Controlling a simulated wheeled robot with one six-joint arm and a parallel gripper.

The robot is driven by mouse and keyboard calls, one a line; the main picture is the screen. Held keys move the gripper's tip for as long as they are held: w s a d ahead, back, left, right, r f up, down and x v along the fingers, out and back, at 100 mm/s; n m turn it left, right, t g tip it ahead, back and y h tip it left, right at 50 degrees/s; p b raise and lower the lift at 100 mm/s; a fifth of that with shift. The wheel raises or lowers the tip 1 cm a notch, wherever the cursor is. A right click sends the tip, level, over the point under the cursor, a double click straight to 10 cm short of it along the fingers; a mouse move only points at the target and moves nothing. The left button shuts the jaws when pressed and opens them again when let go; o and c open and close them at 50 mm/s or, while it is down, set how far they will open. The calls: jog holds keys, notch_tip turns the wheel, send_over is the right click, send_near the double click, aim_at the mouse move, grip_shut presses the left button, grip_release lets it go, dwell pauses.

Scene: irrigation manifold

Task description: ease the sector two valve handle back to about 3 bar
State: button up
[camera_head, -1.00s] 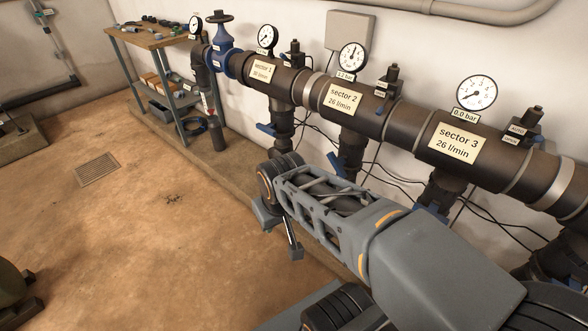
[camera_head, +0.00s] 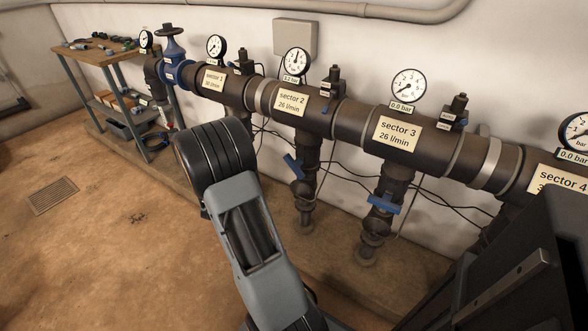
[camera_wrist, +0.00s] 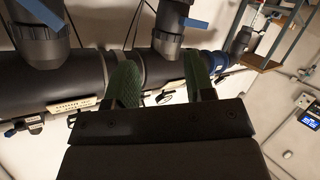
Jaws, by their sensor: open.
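The sector two valve handle (camera_head: 293,166) is a blue lever on the dark drop pipe below the "sector 2" label (camera_head: 292,101). It sits slanted across the pipe. Its dial gauge (camera_head: 296,62) stands above; the reading plate under it is too small to read surely. In the wrist view, upside down, a blue lever at the upper left, likely sector two's handle (camera_wrist: 40,12), is partly cut off by the frame. My gripper (camera_wrist: 161,80) shows there with two green fingers apart and nothing between them, in front of the main pipe. In the head view it is hidden.
The sector three handle (camera_head: 384,205) is to the right, its gauge plate at 0.0 bar. A blue handwheel valve (camera_head: 172,58) and a workbench (camera_head: 92,50) are at the left. Black cables hang behind the drop pipes. The floor by the drain grate (camera_head: 53,195) is clear.

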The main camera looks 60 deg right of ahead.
aim_at(293, 169)
jog(key=s+d+f+m+g+h, duration=0.2)
jog(key=s+d+f+g+h, duration=0.2)
jog(key=s+d+g+h, duration=0.5)
jog(key=d+y, duration=0.1)
jog(key=d, duration=0.3)
jog(key=s+d+t+y+b, duration=0.1)
jog(key=d, duration=0.3)
jog(key=d+t+y+b, duration=0.1)
jog(key=d, duration=0.3)
jog(key=shift+s+d+f, duration=0.1)
jog(key=shift+s+d, duration=0.05)
jog(key=shift+s, duration=0.25)
